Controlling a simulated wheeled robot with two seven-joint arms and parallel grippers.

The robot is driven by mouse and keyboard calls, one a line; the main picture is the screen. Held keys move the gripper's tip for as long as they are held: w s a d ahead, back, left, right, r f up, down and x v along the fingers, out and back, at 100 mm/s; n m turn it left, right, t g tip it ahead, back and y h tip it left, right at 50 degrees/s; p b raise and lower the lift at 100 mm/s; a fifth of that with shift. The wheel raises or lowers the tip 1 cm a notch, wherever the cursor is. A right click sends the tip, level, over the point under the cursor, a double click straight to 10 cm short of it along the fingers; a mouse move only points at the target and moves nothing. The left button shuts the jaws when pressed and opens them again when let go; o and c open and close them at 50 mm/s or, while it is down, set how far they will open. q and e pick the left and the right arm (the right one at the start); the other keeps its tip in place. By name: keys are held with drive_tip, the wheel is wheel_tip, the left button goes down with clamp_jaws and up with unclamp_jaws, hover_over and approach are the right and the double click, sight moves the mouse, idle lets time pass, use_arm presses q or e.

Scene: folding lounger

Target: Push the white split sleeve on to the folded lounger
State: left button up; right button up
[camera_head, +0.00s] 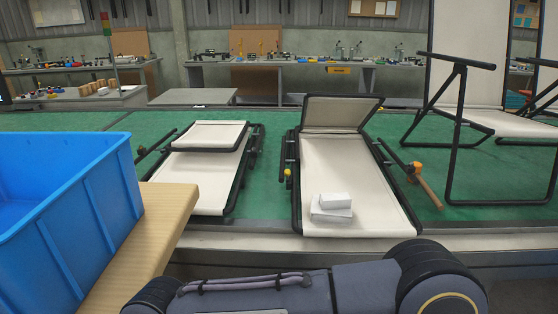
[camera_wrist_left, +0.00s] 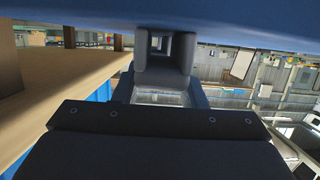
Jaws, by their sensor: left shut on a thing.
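A white-fabric lounger with a black frame lies folded low at the left (camera_head: 195,185) in the head view. A second lounger (camera_head: 345,165) beside it lies flat with its head part raised. Two small white box-like pieces (camera_head: 333,207) are stacked near its front end; I cannot tell whether either is the split sleeve. My left gripper (camera_wrist_left: 165,60) shows in the left wrist view, shut, its dark fingers close under a broad blue surface (camera_wrist_left: 220,18). I cannot make out what it holds. My right gripper is not in view.
A blue crate (camera_head: 70,215) stands on a wooden top (camera_head: 150,225) at the left. An orange-headed mallet (camera_head: 425,183) lies right of the second lounger. An upright lounger (camera_head: 465,110) stands at the right. My arm crosses the front edge. Green surface (camera_head: 275,130) shows between the loungers.

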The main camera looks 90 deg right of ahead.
use_arm(q)
drive_tip(key=shift+r, duration=0.15)
wheel_tip(320, 180, up, 5)
drive_tip(key=p, duration=0.5)
drive_tip(key=shift+w, duration=0.1)
